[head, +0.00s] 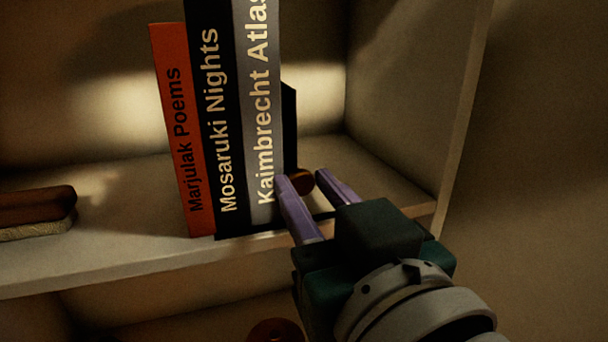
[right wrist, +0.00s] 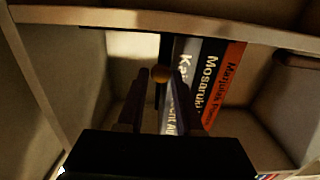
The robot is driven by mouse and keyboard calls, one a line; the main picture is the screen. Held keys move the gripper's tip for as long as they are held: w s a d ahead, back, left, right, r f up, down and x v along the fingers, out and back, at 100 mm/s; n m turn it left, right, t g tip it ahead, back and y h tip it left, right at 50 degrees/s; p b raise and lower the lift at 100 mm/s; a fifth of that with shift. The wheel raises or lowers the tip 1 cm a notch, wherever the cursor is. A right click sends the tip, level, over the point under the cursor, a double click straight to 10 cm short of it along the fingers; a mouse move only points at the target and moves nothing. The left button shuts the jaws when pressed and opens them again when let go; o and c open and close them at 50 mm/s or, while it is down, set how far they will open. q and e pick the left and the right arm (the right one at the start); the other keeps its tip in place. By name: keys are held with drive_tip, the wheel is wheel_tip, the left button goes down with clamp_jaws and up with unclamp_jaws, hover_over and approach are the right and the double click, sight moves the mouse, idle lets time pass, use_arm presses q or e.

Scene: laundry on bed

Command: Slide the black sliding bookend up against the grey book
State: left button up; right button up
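The grey book (head: 261,120), titled Kaimbrecht Atlas, stands upright on the shelf, rightmost of three books. The black sliding bookend (head: 290,125) stands just right of it, partly hidden behind it; I cannot tell whether they touch. A round orange-brown knob (head: 301,182) shows low in front of the bookend. My right gripper (head: 304,177) is open, with its purple fingers on either side of the knob. In the right wrist view the knob (right wrist: 160,73) sits between the dark fingertips, beside the grey book (right wrist: 185,70). My left gripper is not in view.
A black book (head: 222,120) and an orange book (head: 175,130) lean to the left of the grey book. Brown and tan items (head: 38,211) lie flat at far left. The shelf's side wall (head: 425,100) stands at right, with free shelf room before it.

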drive_tip(key=o, duration=0.4)
drive_tip(key=shift+c, duration=0.2)
drive_tip(key=shift+s, duration=0.1)
drive_tip(key=shift+s+d, duration=0.15)
drive_tip(key=shift+s, duration=0.1)
drive_tip(key=p+v, duration=0.3)
drive_tip(key=v, duration=0.6)
drive_tip(key=shift+r, duration=0.15)
